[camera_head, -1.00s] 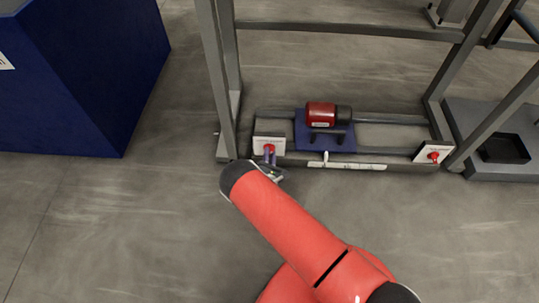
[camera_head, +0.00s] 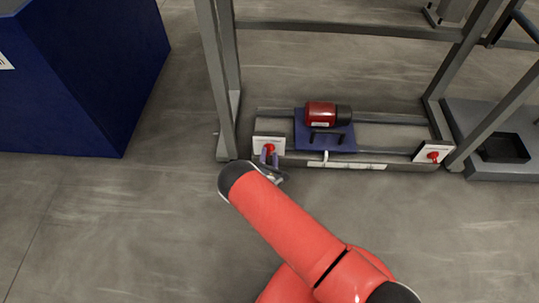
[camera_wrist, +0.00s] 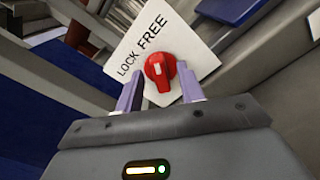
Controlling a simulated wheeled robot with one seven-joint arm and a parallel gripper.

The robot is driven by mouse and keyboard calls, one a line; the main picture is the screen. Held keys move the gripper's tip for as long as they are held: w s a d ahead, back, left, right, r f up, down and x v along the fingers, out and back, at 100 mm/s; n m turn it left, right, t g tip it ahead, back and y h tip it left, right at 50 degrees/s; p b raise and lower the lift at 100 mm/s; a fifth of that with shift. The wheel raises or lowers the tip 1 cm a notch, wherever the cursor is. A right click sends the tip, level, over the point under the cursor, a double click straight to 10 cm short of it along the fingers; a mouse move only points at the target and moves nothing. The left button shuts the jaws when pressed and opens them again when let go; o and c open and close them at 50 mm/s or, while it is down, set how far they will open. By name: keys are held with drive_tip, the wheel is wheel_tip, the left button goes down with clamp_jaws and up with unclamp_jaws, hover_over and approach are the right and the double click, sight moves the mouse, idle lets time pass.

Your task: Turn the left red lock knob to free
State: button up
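The left red lock knob (camera_head: 269,149) sits on a white label plate (camera_head: 260,140) at the left end of the frame's low rail. In the wrist view the red knob (camera_wrist: 160,70) is on the plate, with the words LOCK and FREE printed to its left and above it. The knob's raised ridge runs nearly up and down in that view. My gripper (camera_wrist: 160,90) is open, one purple finger on each side of the knob, with small gaps showing. It also shows in the head view (camera_head: 269,158). Whether a fingertip touches the knob is not clear.
A red and black motor (camera_head: 325,115) sits on a blue plate (camera_head: 340,144) on the rails. Another red knob (camera_head: 433,156) is at the right end. A grey upright post (camera_head: 214,75) stands close left of my gripper. A large blue box (camera_head: 80,80) is at far left.

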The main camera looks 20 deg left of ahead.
drive_tip(key=v, duration=0.7)
idle(0.3)
